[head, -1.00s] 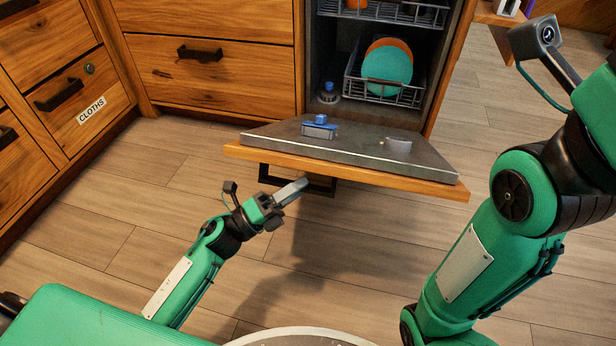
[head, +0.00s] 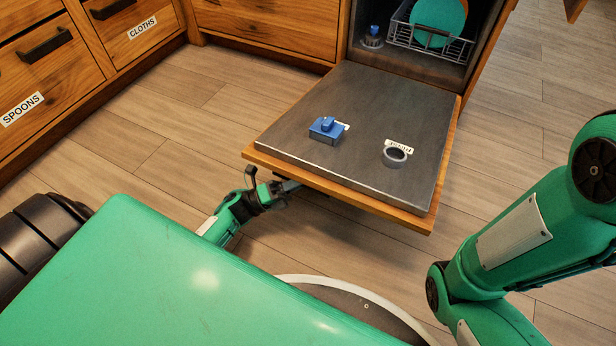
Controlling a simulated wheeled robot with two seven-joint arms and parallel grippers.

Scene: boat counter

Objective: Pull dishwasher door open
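The dishwasher door (head: 352,166) is folded down, its steel inner face up and its wooden front panel below. A blue dispenser (head: 326,131) and a round grey cap (head: 394,155) sit on its inner face. My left gripper (head: 287,187) is at the door's front left edge, with its fingertips running under the panel. The door handle is hidden beneath the panel, so I cannot tell whether the fingers hold it. My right gripper is out of view; only part of the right arm shows at the right.
The dishwasher opening holds a lower rack (head: 432,40) with a teal plate (head: 438,18). Wooden drawers labelled CLOTHS (head: 141,28) and SPOONS (head: 22,108) stand at the left. Plank floor (head: 150,110) is clear left of the door.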

